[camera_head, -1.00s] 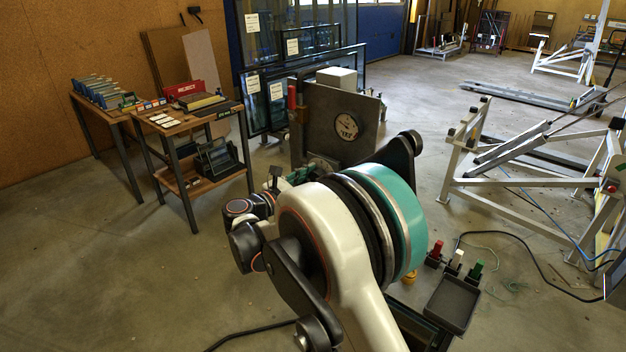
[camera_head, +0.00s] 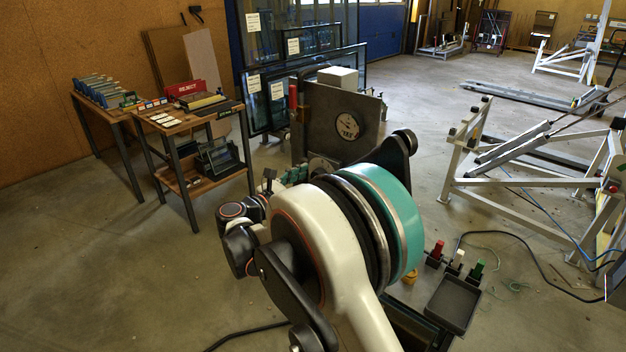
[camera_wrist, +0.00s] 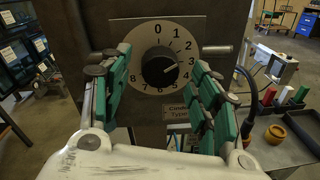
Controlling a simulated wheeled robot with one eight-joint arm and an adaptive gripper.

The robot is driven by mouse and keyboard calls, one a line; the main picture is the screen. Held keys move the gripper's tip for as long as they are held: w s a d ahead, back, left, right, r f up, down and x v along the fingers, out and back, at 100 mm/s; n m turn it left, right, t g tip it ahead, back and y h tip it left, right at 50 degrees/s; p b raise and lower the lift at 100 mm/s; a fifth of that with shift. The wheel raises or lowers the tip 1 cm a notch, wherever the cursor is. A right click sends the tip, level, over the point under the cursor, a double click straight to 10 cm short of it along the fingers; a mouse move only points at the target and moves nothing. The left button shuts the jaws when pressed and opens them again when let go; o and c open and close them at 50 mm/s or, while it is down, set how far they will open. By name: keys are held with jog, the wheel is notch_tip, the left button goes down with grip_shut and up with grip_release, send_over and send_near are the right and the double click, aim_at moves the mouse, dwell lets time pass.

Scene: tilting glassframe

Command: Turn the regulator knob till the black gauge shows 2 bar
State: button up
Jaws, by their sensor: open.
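The regulator knob (camera_wrist: 160,68) is black and round, on a pale dial numbered 0 to 8 in the wrist view; its white mark points to the right, near 3. My gripper (camera_wrist: 159,62) is open, with one green-padded finger on each side of the knob. Both fingers look apart from it.
A red, a white and a green block stand beside a dark tray (camera_head: 453,304) at the right. A metal rod (camera_wrist: 217,50) juts out right of the dial. A bench (camera_head: 190,125) stands left and a white frame (camera_head: 520,180) right, with open floor around.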

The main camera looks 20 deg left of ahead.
jog(key=v, duration=1)
